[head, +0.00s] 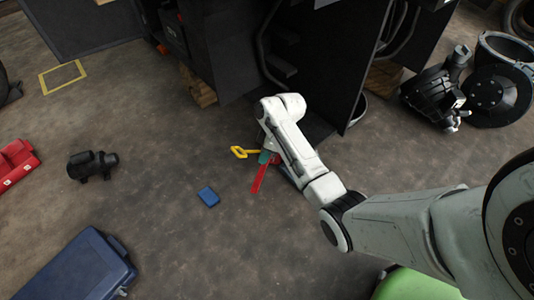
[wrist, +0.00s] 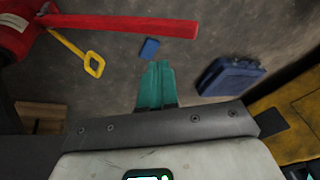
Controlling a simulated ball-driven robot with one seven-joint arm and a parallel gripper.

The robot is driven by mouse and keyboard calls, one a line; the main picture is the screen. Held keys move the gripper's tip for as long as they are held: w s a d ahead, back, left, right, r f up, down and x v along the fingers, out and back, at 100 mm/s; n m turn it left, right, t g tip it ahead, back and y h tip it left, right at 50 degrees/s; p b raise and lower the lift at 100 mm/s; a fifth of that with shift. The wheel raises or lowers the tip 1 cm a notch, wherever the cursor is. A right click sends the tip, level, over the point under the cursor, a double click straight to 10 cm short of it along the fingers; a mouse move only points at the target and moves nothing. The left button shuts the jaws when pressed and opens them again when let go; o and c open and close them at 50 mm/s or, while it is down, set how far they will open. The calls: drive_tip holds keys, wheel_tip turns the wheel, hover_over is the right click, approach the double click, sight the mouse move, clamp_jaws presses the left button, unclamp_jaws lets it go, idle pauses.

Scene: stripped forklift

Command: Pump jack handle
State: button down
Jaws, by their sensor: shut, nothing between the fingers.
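The red jack handle (wrist: 125,22) is a flat bar running across the top of the wrist view. It joins the red jack body (wrist: 14,36), cut off at the upper left. In the head view the handle (head: 259,179) slants down beside my arm, and the arm hides most of the jack. A yellow piece with a looped end (wrist: 92,62) sticks out from the jack; it also shows in the head view (head: 243,152). My gripper's teal fingers (wrist: 157,66) are shut and empty. In the wrist view their tips lie below the handle with a gap.
The stripped forklift (head: 235,50) stands just behind the jack. A small blue box (head: 208,196) lies on the floor near the handle. A blue case (head: 75,270), a black part (head: 92,165) and a red toolbox (head: 15,163) lie to the left. Floor between them is clear.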

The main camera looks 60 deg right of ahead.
sight(256, 182)
drive_tip(key=b+x, duration=0.1)
drive_tip(key=x, duration=0.1)
drive_tip(key=b+x, duration=0.1)
drive_tip(key=x, duration=0.2)
drive_tip(key=s+b+x, duration=0.1)
drive_tip(key=x, duration=0.1)
drive_tip(key=shift+a+f, duration=0.2)
drive_tip(key=shift+a, duration=0.15)
drive_tip(key=shift+s+a+f, duration=0.15)
drive_tip(key=shift+a+f, duration=0.2)
